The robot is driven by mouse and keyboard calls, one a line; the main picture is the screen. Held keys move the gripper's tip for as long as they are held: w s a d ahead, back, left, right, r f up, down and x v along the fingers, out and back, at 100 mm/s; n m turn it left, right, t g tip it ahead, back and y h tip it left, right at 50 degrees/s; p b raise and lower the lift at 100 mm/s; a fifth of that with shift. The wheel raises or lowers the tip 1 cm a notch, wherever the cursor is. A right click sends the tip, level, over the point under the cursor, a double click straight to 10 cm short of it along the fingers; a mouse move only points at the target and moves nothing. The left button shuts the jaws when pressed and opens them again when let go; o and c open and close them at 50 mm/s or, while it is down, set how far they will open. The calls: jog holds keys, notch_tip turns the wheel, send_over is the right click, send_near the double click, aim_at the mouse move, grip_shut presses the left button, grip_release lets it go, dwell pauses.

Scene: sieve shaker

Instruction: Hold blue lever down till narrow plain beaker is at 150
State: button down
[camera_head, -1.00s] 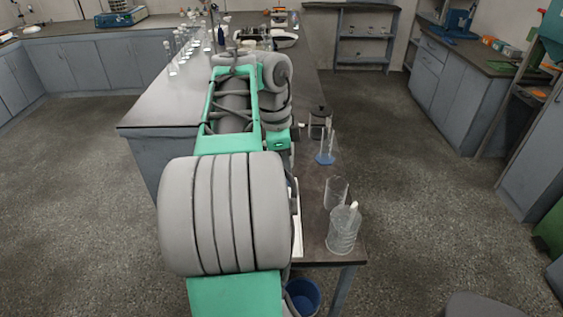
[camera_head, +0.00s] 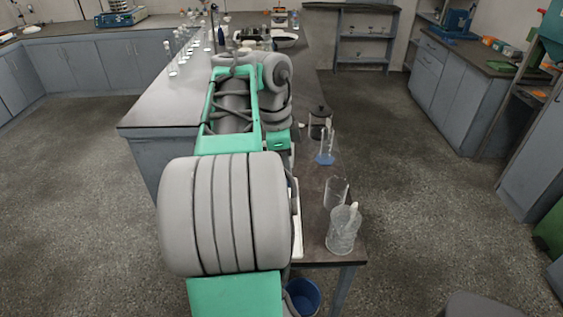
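My arm fills the middle of the view and covers much of the near bench. My gripper does not show; it is hidden or out of frame. No blue lever can be made out. Two clear beakers stand upright on the bench's right side: a plain-looking smaller beaker (camera_head: 336,193) and, nearer the front corner, a larger beaker (camera_head: 343,231) with a pale rod-like thing in it. I cannot tell whether either is the narrow plain beaker. No graduation or fill level can be read.
Behind the beakers stand a clear cylinder on a blue base (camera_head: 326,150) and a dark-lidded jar (camera_head: 320,122). A blue bucket (camera_head: 302,296) is on the floor by the bench front. Glassware (camera_head: 180,55) lines the bench's far left.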

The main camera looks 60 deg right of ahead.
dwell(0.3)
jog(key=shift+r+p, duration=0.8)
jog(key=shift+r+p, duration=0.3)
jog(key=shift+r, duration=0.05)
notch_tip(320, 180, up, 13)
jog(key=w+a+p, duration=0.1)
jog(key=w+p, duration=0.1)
jog(key=p, duration=0.8)
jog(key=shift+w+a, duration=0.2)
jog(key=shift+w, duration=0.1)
